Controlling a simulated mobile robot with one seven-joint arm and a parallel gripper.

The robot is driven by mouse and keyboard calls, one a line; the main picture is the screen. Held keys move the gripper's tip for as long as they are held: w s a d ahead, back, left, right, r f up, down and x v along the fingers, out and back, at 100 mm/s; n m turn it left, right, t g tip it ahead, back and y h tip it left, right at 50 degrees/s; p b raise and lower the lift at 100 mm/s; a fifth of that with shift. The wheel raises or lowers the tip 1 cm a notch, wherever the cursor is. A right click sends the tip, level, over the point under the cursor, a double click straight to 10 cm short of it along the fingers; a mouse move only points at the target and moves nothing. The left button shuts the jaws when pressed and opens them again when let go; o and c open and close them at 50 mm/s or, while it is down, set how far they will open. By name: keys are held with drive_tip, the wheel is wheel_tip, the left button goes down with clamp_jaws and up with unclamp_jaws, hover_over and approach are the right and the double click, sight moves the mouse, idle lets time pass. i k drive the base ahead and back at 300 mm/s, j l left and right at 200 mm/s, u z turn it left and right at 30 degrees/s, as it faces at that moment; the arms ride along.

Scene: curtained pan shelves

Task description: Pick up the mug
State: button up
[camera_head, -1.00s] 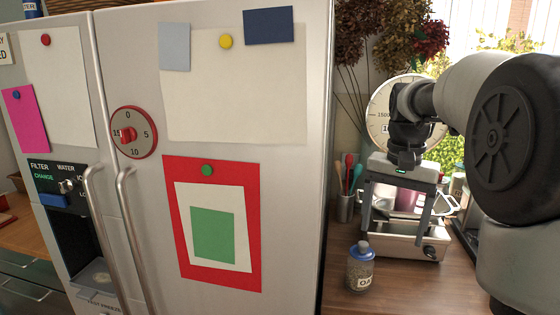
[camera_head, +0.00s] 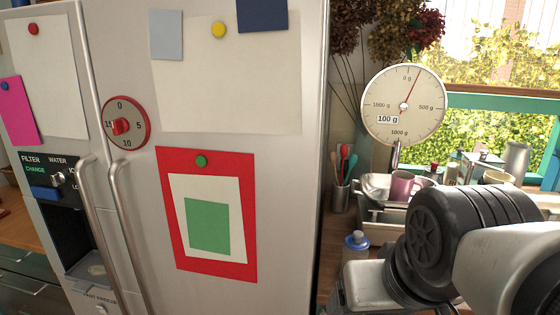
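A pink mug (camera_head: 403,187) sits in the metal pan of the weighing scale (camera_head: 375,188), on the counter right of the fridge. A second, cream-coloured mug (camera_head: 496,177) stands further right, near the window. My gripper (camera_head: 345,300) is low at the bottom of the picture, in front of and below the scale, apart from the pink mug. Its fingertips are cut off or hidden, so its opening does not show. My arm hides the lower right part of the counter and the scale's base.
The fridge (camera_head: 225,130) fills the left and centre. A blue-lidded jar (camera_head: 356,241) stands right behind my gripper. A utensil holder (camera_head: 341,196) stands left of the scale. The scale's round dial (camera_head: 404,105) rises behind the pan. Dried flowers hang above.

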sight(401, 182)
drive_tip(key=z, duration=0.7)
drive_tip(key=l+z, duration=0.2)
drive_tip(key=z, duration=0.15)
drive_tip(key=l+z, duration=0.2)
drive_tip(key=z, duration=0.15)
drive_tip(key=i+u, duration=0.55)
drive_tip(key=u, duration=0.15)
drive_tip(key=i+l+u, duration=0.3)
drive_tip(key=k+j, duration=0.05)
drive_tip(key=j, duration=0.05)
